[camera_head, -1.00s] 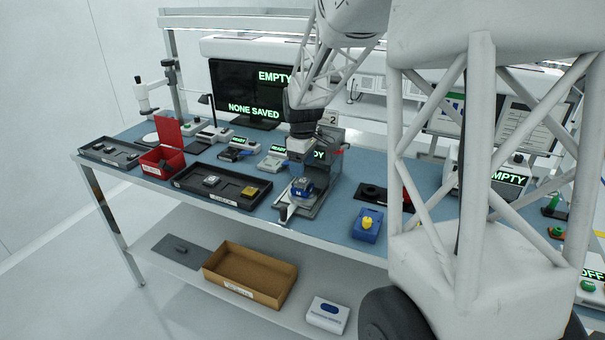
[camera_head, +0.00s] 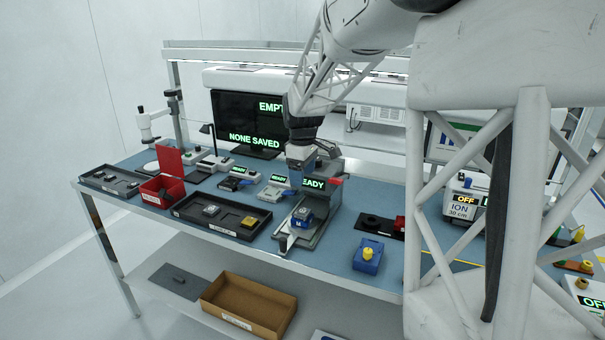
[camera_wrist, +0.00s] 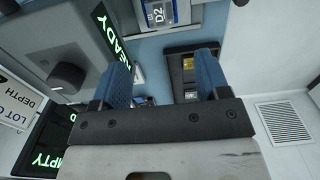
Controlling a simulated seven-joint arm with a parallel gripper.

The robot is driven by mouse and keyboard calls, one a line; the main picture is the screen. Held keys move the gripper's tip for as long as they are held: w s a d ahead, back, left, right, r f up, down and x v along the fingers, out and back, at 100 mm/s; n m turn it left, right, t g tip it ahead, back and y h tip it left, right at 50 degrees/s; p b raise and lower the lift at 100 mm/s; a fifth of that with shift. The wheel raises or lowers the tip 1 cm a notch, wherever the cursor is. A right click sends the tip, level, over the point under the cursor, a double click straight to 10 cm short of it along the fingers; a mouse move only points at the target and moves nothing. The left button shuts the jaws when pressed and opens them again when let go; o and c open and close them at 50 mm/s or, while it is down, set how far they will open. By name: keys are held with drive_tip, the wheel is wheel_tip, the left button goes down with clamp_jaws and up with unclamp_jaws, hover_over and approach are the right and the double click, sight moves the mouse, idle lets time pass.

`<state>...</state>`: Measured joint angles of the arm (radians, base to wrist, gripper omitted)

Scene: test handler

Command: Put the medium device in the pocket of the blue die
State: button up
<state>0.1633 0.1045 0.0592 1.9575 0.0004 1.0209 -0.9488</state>
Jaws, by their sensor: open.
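The blue die (camera_head: 303,222) sits on the grey bed of the handler (camera_head: 328,209), under the rightmost READY screen. A small grey device (camera_head: 303,212) shows on its top; I cannot tell how deep it sits in the pocket or whether it is the medium one. My gripper (camera_head: 300,167) hangs above the die, apart from it, and looks empty. In the wrist view its blue fingers stand wide apart (camera_wrist: 163,78) with nothing held between them. A blue label marked D2 (camera_wrist: 163,14) shows beyond them.
A black tray (camera_head: 185,212) left of the handler holds a grey device (camera_head: 211,210) and a gold one (camera_head: 249,221). A red bin (camera_head: 163,192) stands farther left. A blue block with a yellow knob (camera_head: 367,256) is at the right, near the bench edge.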

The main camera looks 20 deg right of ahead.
drive_tip(key=s+a+r+m+t, duration=0.1)
drive_tip(key=s+a+r+m, duration=0.2)
drive_tip(key=s, duration=0.7)
drive_tip(key=s+a+r+m, duration=0.2)
drive_tip(key=s+a, duration=0.2)
drive_tip(key=s, duration=0.6)
drive_tip(key=s+a+f+m, duration=0.1)
drive_tip(key=s+a+m, duration=0.1)
drive_tip(key=s, duration=0.7)
drive_tip(key=s+a+f+m+t, duration=0.1)
drive_tip(key=s+a+f+m, duration=0.1)
drive_tip(key=s, duration=0.8)
drive_tip(key=shift+f+t, duration=0.25)
drive_tip(key=shift+t, duration=0.05)
drive_tip(key=shift+c, duration=0.4)
